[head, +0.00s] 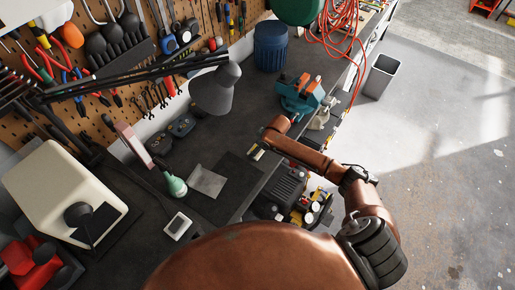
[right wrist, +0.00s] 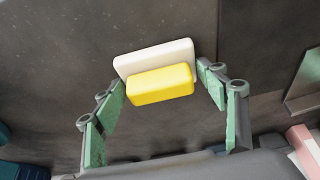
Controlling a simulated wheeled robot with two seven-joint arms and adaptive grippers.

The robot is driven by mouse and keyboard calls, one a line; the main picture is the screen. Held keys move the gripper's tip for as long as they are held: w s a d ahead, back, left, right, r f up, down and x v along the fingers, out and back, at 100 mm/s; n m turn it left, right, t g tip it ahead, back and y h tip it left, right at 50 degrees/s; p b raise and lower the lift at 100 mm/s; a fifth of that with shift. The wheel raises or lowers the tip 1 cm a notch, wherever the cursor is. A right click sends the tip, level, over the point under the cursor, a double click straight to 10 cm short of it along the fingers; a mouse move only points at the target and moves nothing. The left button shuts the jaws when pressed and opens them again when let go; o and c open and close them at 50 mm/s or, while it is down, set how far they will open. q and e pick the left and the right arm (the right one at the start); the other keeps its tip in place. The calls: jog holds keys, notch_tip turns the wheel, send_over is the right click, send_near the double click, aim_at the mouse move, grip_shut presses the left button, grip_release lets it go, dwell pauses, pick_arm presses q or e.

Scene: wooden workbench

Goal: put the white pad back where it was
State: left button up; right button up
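The white pad (right wrist: 150,56) is a flat, rounded slab in the right wrist view, with a yellow block (right wrist: 160,84) against its near side; I cannot tell whether the two are joined. My right gripper (right wrist: 162,76) has its green-padded fingers spread on either side of them. A small gap shows at the right finger, and contact at the left is unclear. In the head view my right gripper (head: 259,151) is over the bench's right edge, with a small pale piece at its tip. My left gripper is not clearly identifiable in the head view.
A grey square sheet (head: 207,181) and a dark mat (head: 236,180) lie on the bench. A green-topped bottle (head: 176,187), a white device (head: 178,226), a grey lamp (head: 215,90) and a teal vise (head: 301,96) stand around. A black toolbox (head: 285,185) is below the edge.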

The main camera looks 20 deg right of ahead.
jog(key=o, duration=0.4)
jog(key=shift+c, duration=0.2)
jog(key=shift+r, duration=0.1)
jog(key=b+v, duration=0.1)
jog(key=v, duration=1.1)
